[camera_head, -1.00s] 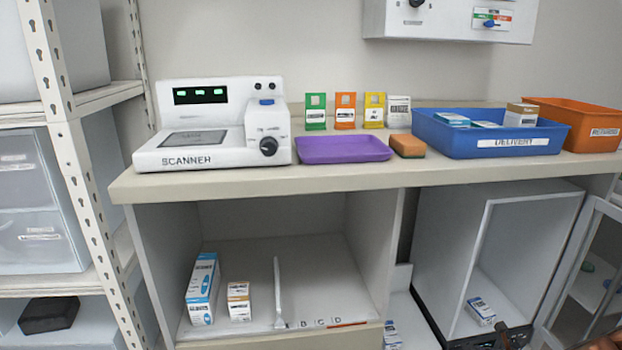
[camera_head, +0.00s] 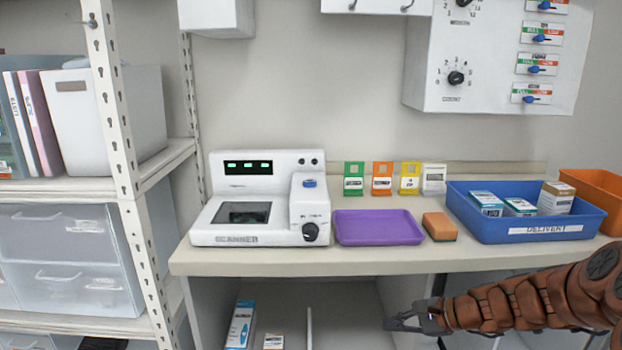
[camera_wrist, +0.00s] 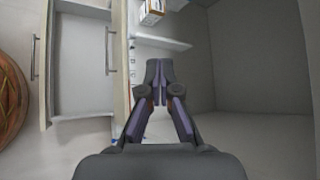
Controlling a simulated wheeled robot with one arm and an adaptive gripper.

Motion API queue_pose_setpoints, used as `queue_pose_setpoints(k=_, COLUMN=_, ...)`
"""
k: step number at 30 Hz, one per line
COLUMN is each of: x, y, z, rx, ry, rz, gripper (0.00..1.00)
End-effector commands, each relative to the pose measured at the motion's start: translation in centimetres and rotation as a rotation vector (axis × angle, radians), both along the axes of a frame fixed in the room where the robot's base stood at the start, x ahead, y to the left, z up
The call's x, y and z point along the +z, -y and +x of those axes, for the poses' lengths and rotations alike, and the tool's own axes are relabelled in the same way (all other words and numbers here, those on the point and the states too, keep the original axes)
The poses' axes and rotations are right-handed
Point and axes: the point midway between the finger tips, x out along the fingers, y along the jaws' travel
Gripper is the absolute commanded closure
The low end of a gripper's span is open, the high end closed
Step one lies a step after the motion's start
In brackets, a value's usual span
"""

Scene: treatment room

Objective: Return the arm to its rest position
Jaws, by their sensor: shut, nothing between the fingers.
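My gripper (camera_head: 402,322) is at the end of my brown arm, which reaches in from the right edge of the head view. It is in front of the open compartment under the counter, below the countertop edge. In the wrist view my gripper (camera_wrist: 160,92) shows its dark fingers together with nothing between them. The wrist view looks toward drawer fronts with handles and an open compartment.
The counter (camera_head: 400,258) carries a scanner (camera_head: 262,205), a purple tray (camera_head: 378,228), an orange sponge (camera_head: 440,226) and a blue delivery bin (camera_head: 580,222) holding boxes. Boxes (camera_head: 240,325) stand in the lower compartment. A shelf rack (camera_head: 120,150) is at left.

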Motion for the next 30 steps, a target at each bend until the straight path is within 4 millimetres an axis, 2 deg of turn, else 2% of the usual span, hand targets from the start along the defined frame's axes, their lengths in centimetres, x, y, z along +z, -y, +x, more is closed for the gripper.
queue_pose_setpoints(k=1, x=2.8, y=-1.6, z=-1.3, rx=0.068, ry=0.02, rz=-0.036, gripper=1.0)
queue_pose_setpoints(k=6, x=7.4, y=-5.7, z=-6.3, rx=0.292, ry=0.064, rz=-0.149, gripper=1.0)
queue_pose_setpoints(k=10, x=10.4, y=-7.7, z=-10.4, rx=0.453, ry=0.091, rz=-0.242, gripper=1.0)
queue_pose_setpoints(k=15, x=13.9, y=-9.0, z=-16.0, rx=0.651, ry=0.115, rz=-0.367, gripper=1.0)
queue_pose_setpoints(k=23, x=18.5, y=-8.2, z=-23.9, rx=0.92, ry=0.125, rz=-0.567, gripper=1.0)
queue_pose_setpoints(k=30, x=22.7, y=-5.1, z=-30.3, rx=1.127, ry=0.105, rz=-0.753, gripper=1.0)
